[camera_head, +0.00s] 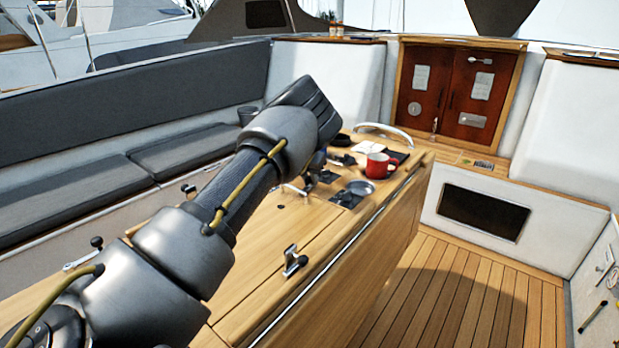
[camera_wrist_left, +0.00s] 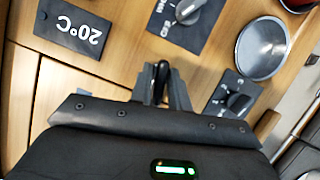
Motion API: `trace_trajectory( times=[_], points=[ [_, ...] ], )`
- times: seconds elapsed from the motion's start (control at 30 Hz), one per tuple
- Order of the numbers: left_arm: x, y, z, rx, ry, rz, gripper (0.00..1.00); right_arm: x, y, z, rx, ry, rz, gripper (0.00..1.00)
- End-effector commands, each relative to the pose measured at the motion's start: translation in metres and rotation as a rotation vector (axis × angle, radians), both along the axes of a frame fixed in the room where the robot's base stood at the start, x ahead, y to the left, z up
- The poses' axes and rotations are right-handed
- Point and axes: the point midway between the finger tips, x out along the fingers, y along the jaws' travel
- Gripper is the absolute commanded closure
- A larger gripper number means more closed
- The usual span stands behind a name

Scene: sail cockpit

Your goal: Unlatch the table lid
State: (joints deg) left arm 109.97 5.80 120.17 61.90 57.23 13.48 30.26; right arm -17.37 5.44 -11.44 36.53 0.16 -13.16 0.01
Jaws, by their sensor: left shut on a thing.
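The wooden table lid (camera_head: 262,243) spans the middle of the head view. A small chrome latch (camera_head: 292,262) stands on its right edge, clear of my arm. My left gripper (camera_head: 313,178) is low over the tabletop, partly hidden by my own arm. In the left wrist view my left gripper (camera_wrist_left: 163,90) has its fingers close together on a small black handle (camera_wrist_left: 161,76). What the handle is fixed to is hidden by the fingers, so I cannot tell whether it belongs to a latch. My right gripper is in neither view.
A red mug (camera_head: 378,166) and a round metal dish (camera_head: 361,187) stand beyond the gripper. Control panels with dark knobs (camera_wrist_left: 189,11) and a "20°C" plate (camera_wrist_left: 70,27) lie near the fingers. A long grey bench (camera_head: 185,150) runs left; the plank floor (camera_head: 455,300) is clear.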

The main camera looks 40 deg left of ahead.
Motion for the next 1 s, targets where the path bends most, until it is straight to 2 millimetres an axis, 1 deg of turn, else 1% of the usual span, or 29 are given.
trace_trajectory(
  times=[0.27,0.57,1.0],
  points=[
    [0.001,-0.001,0.002,0.004,-0.002,0.257,1.00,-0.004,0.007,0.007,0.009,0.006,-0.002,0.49],
    [0.001,0.000,0.003,0.003,-0.002,0.542,1.00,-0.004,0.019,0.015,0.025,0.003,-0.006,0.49],
    [0.001,0.000,0.003,0.001,-0.004,0.959,1.00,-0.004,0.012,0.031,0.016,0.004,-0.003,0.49]
  ],
)
